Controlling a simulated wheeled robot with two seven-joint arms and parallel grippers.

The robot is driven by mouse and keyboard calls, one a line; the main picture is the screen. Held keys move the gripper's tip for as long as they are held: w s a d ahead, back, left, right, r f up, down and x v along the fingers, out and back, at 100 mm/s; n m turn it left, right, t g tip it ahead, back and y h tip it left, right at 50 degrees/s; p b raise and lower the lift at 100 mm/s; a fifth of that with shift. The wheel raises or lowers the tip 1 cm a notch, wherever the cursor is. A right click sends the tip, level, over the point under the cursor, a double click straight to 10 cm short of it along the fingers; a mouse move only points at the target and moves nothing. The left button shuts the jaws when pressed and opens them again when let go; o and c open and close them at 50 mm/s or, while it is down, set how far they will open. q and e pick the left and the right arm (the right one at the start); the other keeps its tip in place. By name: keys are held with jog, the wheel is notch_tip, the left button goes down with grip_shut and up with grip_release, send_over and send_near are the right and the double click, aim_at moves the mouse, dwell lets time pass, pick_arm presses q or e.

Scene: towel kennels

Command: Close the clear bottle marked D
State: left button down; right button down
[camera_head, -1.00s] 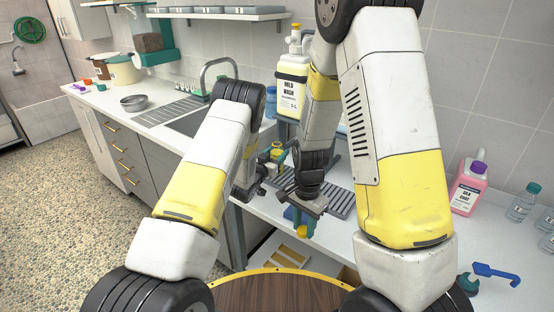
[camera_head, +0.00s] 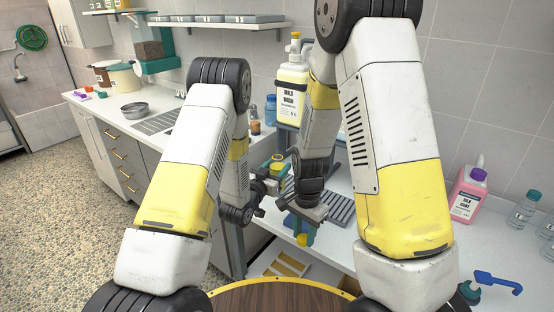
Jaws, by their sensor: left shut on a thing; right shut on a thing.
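My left gripper (camera_head: 274,186) is shut on a small teal and yellow thing (camera_head: 278,167), partly hidden by the gripper, over the counter by the grey rack. My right gripper (camera_head: 308,210) is lower and just to the right, shut on a teal-blue thing with a yellow end (camera_head: 302,239) pointing down. I cannot tell whether either thing is a bottle or a cap. Clear bottles stand at the right edge: one (camera_head: 523,212) and another (camera_head: 547,230) cut by the frame. No letter D is readable on anything.
A pink bottle (camera_head: 467,195) stands on the right counter, with a blue-handled tool (camera_head: 498,283) in front. A grey slatted rack (camera_head: 340,210) lies beside my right gripper. A round wooden top (camera_head: 280,299) is nearest me.

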pick_arm(q)
jog(key=s, duration=0.4)
jog(key=shift+s+r, duration=0.25)
jog(key=shift+s, duration=0.15)
